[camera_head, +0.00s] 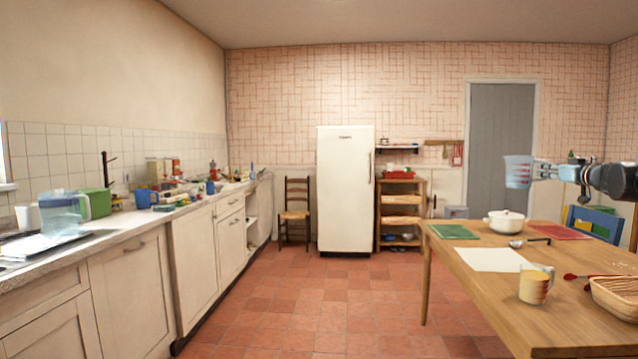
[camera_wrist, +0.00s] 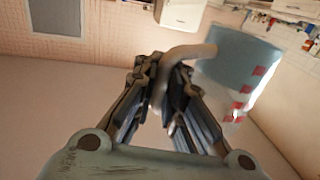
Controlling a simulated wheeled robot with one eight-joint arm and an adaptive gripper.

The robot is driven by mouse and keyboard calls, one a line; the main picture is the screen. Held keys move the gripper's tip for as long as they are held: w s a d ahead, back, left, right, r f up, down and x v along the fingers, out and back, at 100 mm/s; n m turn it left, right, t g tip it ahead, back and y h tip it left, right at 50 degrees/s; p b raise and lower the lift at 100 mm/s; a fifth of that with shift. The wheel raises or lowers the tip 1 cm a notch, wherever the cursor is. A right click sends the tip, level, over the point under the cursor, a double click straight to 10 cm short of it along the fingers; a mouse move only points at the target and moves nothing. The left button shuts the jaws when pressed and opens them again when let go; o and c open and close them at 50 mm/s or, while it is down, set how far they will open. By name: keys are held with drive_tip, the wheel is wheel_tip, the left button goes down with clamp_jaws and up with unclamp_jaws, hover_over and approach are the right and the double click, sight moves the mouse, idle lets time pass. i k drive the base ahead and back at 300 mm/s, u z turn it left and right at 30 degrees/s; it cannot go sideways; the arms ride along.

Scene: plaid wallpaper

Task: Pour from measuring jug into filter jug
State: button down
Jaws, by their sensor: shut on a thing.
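The measuring jug (camera_head: 518,172) is clear and bluish with red markings. A clear bluish pitcher with a pale handle, likely the filter jug (camera_head: 62,214), stands on the left counter by the sink, far from my gripper.
The wooden table (camera_head: 480,272) at right bears a white pot (camera_head: 505,223), a ladle, a yellow patterned mug (camera_head: 535,287) and a basket (camera_head: 617,297). A blue chair (camera_head: 592,222) stands behind it. The left counter (camera_head: 150,219) is cluttered further back. The tiled floor between is clear.

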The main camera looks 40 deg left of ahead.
sight(61, 215)
drive_tip(key=u, duration=2.65)
drive_tip(key=i, duration=1.7)
